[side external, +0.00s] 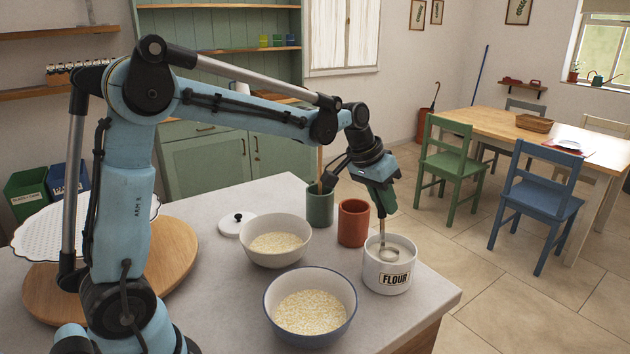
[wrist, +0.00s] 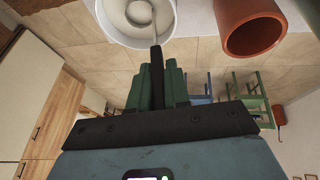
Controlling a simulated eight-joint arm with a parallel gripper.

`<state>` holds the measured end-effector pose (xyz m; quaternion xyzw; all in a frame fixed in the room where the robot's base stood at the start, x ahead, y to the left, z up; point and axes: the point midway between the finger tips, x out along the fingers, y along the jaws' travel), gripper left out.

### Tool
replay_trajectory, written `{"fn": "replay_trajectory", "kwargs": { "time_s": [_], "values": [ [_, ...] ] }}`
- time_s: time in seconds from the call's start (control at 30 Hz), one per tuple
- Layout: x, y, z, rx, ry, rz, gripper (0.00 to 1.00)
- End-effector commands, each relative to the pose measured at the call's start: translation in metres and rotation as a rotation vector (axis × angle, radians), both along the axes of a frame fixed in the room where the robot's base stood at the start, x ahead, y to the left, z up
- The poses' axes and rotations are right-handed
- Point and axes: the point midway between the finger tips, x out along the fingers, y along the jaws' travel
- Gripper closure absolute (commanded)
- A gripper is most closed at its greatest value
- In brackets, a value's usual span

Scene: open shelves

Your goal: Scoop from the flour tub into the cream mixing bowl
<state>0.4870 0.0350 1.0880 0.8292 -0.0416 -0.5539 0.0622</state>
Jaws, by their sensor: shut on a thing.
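The white flour tub (side external: 388,276), labelled FLOUR, stands near the right end of the counter; its rim also shows at the top of the wrist view (wrist: 108,24). My gripper (side external: 383,205) is above the tub, shut on the scoop's dark handle (wrist: 157,75). The scoop (side external: 388,254) has a metallic round head that reaches down inside the tub's rim; how much flour it holds is not clear. The cream mixing bowl (side external: 272,259) stands left of the tub and contains pale yellowish grains.
A blue-grey bowl (side external: 311,337) with similar grains stands at the front. A terracotta cup (side external: 353,224) is close behind the tub, and a green crock (side external: 320,208) with utensils is beside it. A white lid (side external: 238,226) lies behind the cream bowl.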

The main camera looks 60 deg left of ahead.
Motion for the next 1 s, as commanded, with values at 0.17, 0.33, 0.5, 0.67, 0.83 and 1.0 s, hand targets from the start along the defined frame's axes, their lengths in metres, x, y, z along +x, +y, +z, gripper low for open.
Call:
{"fn": "replay_trajectory", "kwargs": {
  "time_s": [0.17, 0.33, 0.5, 0.67, 0.83, 1.0],
  "values": [
    [0.000, 0.003, 0.017, 0.000, 0.000, 0.001, 1.00],
    [0.000, 0.005, 0.032, 0.000, 0.000, 0.001, 1.00],
    [0.000, 0.007, 0.047, -0.001, 0.000, 0.002, 1.00],
    [0.000, 0.008, 0.053, 0.000, 0.000, 0.001, 1.00],
    [0.000, 0.008, 0.061, 0.000, 0.000, 0.001, 1.00],
    [0.000, 0.008, 0.076, 0.000, 0.000, 0.001, 1.00]
  ]
}}
